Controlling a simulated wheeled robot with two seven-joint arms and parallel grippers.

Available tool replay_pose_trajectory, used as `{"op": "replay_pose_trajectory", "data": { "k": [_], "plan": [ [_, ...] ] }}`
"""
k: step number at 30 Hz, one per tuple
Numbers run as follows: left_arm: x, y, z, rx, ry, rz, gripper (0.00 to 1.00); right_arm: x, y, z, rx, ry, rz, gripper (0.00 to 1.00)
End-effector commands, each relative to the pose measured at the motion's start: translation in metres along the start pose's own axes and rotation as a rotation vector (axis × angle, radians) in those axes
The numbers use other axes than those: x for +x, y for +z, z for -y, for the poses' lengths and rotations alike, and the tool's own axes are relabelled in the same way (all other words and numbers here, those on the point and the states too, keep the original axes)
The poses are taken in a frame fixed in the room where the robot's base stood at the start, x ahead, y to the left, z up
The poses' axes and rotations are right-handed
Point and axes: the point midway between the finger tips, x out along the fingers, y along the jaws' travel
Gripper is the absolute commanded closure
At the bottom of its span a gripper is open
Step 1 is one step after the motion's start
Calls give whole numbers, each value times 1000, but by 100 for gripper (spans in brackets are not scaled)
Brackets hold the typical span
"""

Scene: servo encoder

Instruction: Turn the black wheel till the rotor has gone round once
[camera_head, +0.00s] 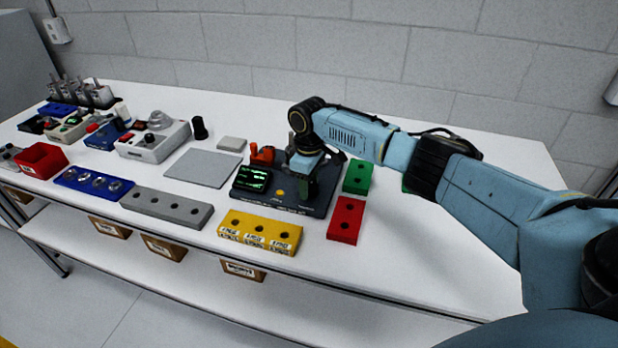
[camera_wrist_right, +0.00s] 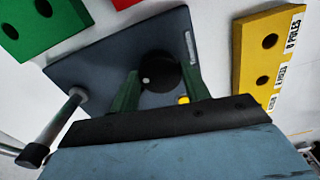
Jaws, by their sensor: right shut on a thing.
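The dark board (camera_head: 312,208) lies on the white table and carries a display with green text (camera_head: 252,179), a yellow dot (camera_head: 280,192) and an orange part (camera_head: 262,155). The black wheel (camera_wrist_right: 160,70), with a white dot on its face, shows in the right wrist view on the same board (camera_wrist_right: 85,70). My right gripper (camera_head: 303,188) points down over the board and hides the wheel in the head view. Its green fingers (camera_wrist_right: 158,90) are shut on the wheel, one on each side. I cannot make out the rotor. My left gripper is out of view.
Close to the board are a green block (camera_head: 357,176), a red block (camera_head: 345,220) and a yellow block (camera_head: 259,232). A metal rod with a black end (camera_wrist_right: 55,125) stands up from the board.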

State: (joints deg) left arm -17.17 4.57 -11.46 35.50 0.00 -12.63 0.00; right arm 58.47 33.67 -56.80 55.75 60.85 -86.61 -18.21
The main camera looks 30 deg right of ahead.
Motion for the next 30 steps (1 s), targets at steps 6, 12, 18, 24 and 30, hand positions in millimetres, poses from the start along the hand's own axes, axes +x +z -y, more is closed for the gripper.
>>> {"op": "replay_pose_trajectory", "data": {
  "k": [6, 12, 18, 24, 30],
  "plan": [
    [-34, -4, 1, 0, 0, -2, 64, -5, 0, 2, 178, -6, 2, 76],
    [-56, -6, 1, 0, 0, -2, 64, -4, 0, 2, 369, -6, 2, 76],
    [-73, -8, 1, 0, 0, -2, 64, -3, -1, 2, 560, -5, 1, 76],
    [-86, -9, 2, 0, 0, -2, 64, -3, -1, 1, 749, -3, 1, 76],
    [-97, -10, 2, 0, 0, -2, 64, -2, -1, 2, 940, -4, 1, 76]
  ]
}}
